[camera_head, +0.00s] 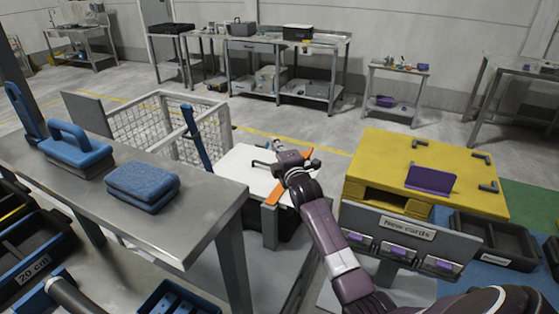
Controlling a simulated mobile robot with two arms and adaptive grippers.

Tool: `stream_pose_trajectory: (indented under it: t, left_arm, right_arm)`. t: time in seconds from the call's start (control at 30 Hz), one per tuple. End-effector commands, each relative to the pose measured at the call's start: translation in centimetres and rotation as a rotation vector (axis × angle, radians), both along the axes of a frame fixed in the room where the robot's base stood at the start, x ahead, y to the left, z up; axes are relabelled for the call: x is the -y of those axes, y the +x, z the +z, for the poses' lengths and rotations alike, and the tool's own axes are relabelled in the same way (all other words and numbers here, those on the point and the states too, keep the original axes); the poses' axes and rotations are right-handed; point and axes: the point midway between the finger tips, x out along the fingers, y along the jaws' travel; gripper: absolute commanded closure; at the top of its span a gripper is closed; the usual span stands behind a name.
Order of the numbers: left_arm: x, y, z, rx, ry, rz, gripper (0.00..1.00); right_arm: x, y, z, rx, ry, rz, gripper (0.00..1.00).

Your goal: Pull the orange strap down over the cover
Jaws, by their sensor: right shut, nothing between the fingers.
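The white cover (242,170) lies flat in the middle of the view, to the right of the steel table. The orange strap (272,194) shows as a short piece at the cover's front right edge, and another orange piece shows just behind my right gripper. My right gripper (284,159) is over the right part of the cover, beside the strap. It is shut and empty. The gripper and wrist hide the middle of the strap, and I cannot tell whether they touch it. My left gripper is not in view.
A steel table (205,205) with a blue brush (78,150) and blue sponge (142,184) stands at left. A wire basket (160,130) is behind it. A yellow-topped unit (390,155) with a purple plate (431,180) stands close right of my arm. Open floor lies behind.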

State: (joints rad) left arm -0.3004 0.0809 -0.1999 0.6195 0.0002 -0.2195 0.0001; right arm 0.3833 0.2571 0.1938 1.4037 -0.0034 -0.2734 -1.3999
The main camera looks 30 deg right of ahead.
Motion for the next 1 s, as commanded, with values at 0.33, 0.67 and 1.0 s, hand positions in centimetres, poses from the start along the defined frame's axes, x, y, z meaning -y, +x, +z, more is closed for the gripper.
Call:
stream_pose_trajectory:
  t: [0.33,0.67,1.0]
  left_arm:
    - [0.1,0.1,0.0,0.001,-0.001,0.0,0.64]
    - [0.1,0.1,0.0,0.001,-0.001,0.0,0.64]
    - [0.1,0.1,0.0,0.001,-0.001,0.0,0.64]
  right_arm:
    - [-1.6,-5.4,0.0,-0.001,0.0,0.0,1.0]
    - [-2.5,-8.5,0.0,-0.002,0.003,-0.001,1.0]
    - [-3.1,-9.2,-0.8,-0.02,0.034,0.004,1.0]
